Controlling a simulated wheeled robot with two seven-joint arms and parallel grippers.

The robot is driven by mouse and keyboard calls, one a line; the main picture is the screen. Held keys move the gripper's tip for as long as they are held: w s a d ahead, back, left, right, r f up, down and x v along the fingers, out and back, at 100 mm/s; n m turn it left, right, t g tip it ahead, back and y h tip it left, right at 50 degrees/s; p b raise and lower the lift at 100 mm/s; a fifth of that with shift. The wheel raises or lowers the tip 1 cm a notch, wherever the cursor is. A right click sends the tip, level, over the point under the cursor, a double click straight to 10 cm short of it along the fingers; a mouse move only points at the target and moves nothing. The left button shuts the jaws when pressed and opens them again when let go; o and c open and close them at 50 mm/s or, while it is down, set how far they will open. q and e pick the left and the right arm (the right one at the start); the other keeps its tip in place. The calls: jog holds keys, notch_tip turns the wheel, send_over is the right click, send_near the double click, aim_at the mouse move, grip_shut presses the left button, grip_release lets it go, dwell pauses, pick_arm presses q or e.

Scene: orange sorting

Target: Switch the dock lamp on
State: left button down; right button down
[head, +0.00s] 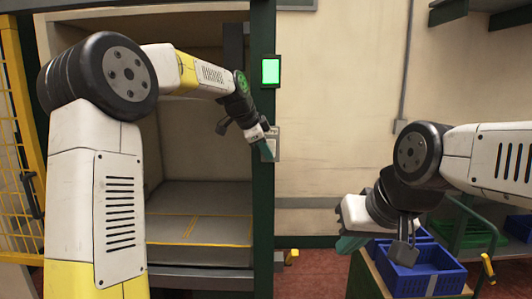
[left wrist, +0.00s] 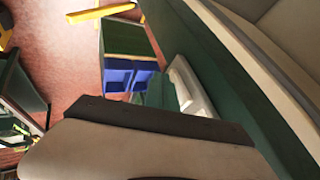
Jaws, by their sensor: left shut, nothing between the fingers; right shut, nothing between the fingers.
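A small panel (head: 270,71) glows bright green on the dark green post in the head view. Below it on the same post is a pale switch plate (head: 272,136), partly hidden by my left gripper (head: 264,150). The left gripper is shut and empty, its teal fingertips at or very near the plate; I cannot tell whether they touch it. In the left wrist view the teal fingers (left wrist: 157,92) are beside the pale plate (left wrist: 187,88). My right gripper (head: 350,243) is shut and empty near the blue crates. No separate lamp can be made out with certainty.
The dark green post (head: 263,220) borders an open bay (head: 200,205) with a grey floor and yellow lines. Blue crates (head: 430,283) stand on a bench at the lower right. A yellow mesh fence (head: 12,130) is at the far left. A green crate (head: 470,236) sits behind.

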pick_arm(q)
jog(key=shift+w, duration=0.1)
jog(key=shift+w+f, duration=0.1)
jog(key=shift+w, duration=0.2)
dwell(0.4)
